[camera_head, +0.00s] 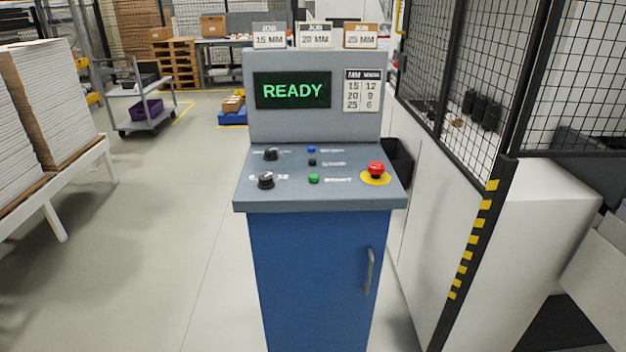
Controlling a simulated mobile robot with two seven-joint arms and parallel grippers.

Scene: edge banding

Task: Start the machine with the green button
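The machine's control console (320,205) stands upright ahead of me, with a blue cabinet below and a grey sloped panel on top. The green button (314,179) is on the front middle of the panel, with a label to its right. The screen (292,90) reads READY in green letters. A red mushroom button (376,169) on a yellow disc is at the panel's right. Two black knobs are at the left, the upper knob (271,154) and the lower knob (266,181). A blue button (311,149) and a small dark button (312,162) sit above the green one. Neither gripper is in view.
Three job cards stand on top of the console, including the 20 MM card (315,36). A black mesh fence (480,75) and white machine housing (540,215) close off the right. Stacked boards (45,100) on a white rack stand left. The floor left of the console is clear.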

